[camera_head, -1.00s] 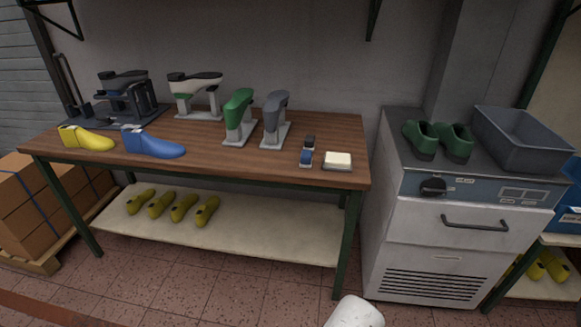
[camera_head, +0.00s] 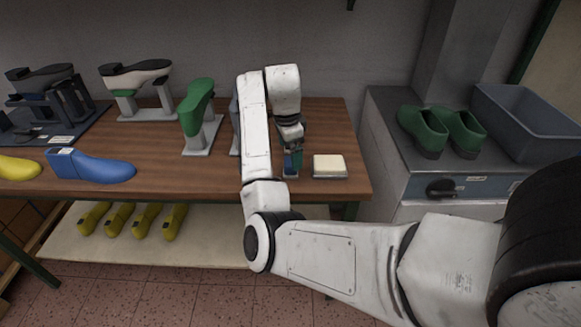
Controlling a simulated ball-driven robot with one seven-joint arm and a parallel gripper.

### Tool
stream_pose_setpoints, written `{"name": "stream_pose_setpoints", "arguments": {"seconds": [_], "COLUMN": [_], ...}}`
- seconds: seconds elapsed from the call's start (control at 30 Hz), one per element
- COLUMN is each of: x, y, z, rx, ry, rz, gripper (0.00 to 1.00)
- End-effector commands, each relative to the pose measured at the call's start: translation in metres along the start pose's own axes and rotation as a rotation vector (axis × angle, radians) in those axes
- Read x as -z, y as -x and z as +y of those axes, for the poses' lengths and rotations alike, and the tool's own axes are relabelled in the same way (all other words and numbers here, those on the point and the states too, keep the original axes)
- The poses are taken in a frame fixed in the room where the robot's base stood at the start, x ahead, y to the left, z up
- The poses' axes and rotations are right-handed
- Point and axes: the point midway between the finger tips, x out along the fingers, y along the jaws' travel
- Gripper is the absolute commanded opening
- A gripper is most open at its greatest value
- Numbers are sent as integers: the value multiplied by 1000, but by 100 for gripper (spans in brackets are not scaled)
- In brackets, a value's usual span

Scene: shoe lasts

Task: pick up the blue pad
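The blue pad (camera_head: 290,168) is a small blue block on the wooden bench (camera_head: 222,170), near its front edge and left of a cream block. My gripper (camera_head: 293,155) points down right at the pad, at the end of my white arm. Its fingers are small and partly hidden, so I cannot tell whether they are open or closed around the pad. The pad appears still down at the bench top.
The cream block (camera_head: 329,166) stands close right of my gripper. A green last on a stand (camera_head: 197,110) is to the left, and a grey one is mostly hidden behind my arm. A blue shoe last (camera_head: 92,167) lies further left. Green shoes (camera_head: 424,130) and a grey bin (camera_head: 528,122) top the cabinet.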

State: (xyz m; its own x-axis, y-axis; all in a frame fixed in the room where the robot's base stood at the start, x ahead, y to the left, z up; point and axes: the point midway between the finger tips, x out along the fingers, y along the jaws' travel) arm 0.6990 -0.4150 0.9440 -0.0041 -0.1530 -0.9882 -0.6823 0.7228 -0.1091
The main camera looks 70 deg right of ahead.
Motion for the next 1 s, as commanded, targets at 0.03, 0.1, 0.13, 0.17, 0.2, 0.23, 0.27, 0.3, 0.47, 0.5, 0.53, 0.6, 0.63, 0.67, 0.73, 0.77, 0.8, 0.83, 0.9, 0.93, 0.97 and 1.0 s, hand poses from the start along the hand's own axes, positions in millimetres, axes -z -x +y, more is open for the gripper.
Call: {"name": "stream_pose_setpoints", "arguments": {"seconds": [0.03,0.1,0.13,0.17,0.2,0.23,0.27,0.3,0.47,0.5,0.53,0.6,0.63,0.67,0.73,0.77,0.8,0.83,0.9,0.93,0.97,1.0], "x": [4,8,9,11,12,12,12,13,11,10,10,9,9,8,8,7,7,7,6,5,5,4], "y": [10,18,21,24,28,30,31,32,15,9,4,-5,-9,-12,-18,-19,-21,-23,-29,-33,-37,-43], "z": [-8,-13,-15,-16,-18,-19,-20,-20,-18,-18,-17,-16,-16,-16,-15,-15,-15,-15,-13,-13,-12,-11], "rx": [-25,-61,-75,-87,-101,-108,-115,-123,-135,-134,-133,-133,-132,-131,-131,-130,-130,-130,-132,-132,-131,-132], "ry": [-85,-187,-223,-254,-287,-308,-324,-341,-361,-360,-359,-358,-358,-359,-359,-359,-359,-358,-358,-358,-358,-357], "rz": [-26,-50,-59,-65,-73,-78,-81,-84,-86,-86,-86,-85,-86,-86,-87,-87,-87,-87,-86,-86,-86,-85], "gripper": [96,96,96,96,96,96,96,96,96,96,96,96,96,96,96,96,96,96,96,96,96,96]}}
